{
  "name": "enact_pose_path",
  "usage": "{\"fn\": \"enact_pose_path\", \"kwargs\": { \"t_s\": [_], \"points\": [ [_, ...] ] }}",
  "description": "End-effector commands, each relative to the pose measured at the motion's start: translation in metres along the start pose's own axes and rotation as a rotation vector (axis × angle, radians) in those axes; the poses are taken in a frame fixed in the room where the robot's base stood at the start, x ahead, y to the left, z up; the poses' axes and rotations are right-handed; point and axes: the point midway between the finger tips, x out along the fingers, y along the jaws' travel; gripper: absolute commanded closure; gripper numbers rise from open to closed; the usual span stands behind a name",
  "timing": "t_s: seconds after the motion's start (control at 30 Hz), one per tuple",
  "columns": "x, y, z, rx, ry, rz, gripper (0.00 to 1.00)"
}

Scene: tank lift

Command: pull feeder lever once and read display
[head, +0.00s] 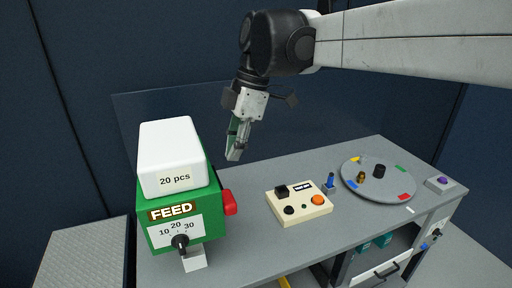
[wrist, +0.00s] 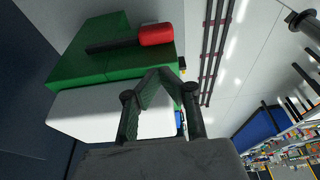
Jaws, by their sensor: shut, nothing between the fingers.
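The feeder is a green box (head: 215,186) with a white top marked "20 pcs" (head: 170,155), standing at the left of the bench. Its front has a FEED label and a dial with a black knob (head: 180,242), marked 10, 20, 30. The feeder lever has a red handle (head: 230,203) on the box's right side; in the wrist view the red handle (wrist: 157,34) sits on a dark bar. My gripper (head: 234,154) is shut and empty, above and apart from the lever. Its fingertips (wrist: 159,72) meet in the wrist view. I cannot tell which thing is the display.
A beige control box (head: 285,212) with a small dark label and an orange button stands mid-bench. A round grey disc (head: 390,197) with small coloured parts is at the right. A clear panel stands behind the feeder. Bare bench lies between feeder and control box.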

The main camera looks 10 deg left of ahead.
Motion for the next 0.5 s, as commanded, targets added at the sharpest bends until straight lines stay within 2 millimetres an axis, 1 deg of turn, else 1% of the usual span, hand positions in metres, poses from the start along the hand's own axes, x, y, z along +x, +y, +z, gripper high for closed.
{"fn": "enact_pose_path", "kwargs": {
  "t_s": [0.03,0.3,0.37,0.5],
  "points": [
    [0.010,0.000,-0.001,-0.002,0.000,0.000,1.00],
    [0.060,0.000,0.000,-0.001,0.000,0.000,1.00],
    [0.070,0.000,0.000,-0.001,0.000,0.000,1.00],
    [0.087,0.000,0.006,0.000,0.000,0.001,1.00]
  ]
}}
